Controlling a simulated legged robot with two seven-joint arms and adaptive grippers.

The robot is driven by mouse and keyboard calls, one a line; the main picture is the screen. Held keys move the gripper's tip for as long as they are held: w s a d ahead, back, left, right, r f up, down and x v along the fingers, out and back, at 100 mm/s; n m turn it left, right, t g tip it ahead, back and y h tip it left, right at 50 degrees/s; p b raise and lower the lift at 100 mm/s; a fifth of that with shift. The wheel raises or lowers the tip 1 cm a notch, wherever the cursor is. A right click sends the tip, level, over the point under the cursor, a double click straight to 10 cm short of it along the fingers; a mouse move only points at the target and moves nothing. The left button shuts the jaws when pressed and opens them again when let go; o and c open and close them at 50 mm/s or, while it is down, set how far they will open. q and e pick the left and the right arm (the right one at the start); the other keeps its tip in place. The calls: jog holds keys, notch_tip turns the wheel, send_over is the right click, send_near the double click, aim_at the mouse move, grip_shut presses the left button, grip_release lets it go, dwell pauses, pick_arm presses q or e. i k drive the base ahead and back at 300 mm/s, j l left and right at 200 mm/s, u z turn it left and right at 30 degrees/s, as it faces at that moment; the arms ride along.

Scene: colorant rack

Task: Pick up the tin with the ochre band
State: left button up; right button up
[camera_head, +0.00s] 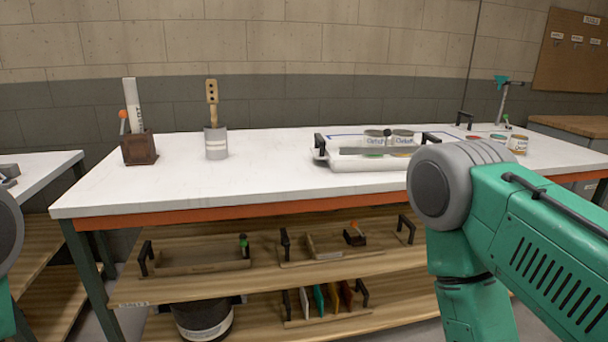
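A small tin (518,145) with what looks like an ochre or yellow-brown band stands upright near the right end of the white tabletop (270,170). Its label is too small to read. Beside it on the left are a small tin with green (498,139) and a small item with red (473,141), partly hidden behind my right arm. My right arm fills the right foreground, and its gripper is outside the picture. Only a bit of my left arm shows at the left edge; its gripper is also outside the picture.
A white tray (345,164) with black handles holds two pale tins (402,137). A grey can (216,143) with a wooden stick and a brown box (139,149) stand at left. Shelves below hold wooden trays (205,266) and a dark bucket (204,320). The tabletop's left-middle is clear.

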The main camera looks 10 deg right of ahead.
aim_at(518, 143)
jog(key=l, duration=1.45)
jog(key=i+l, duration=0.1)
jog(key=l, duration=1.35)
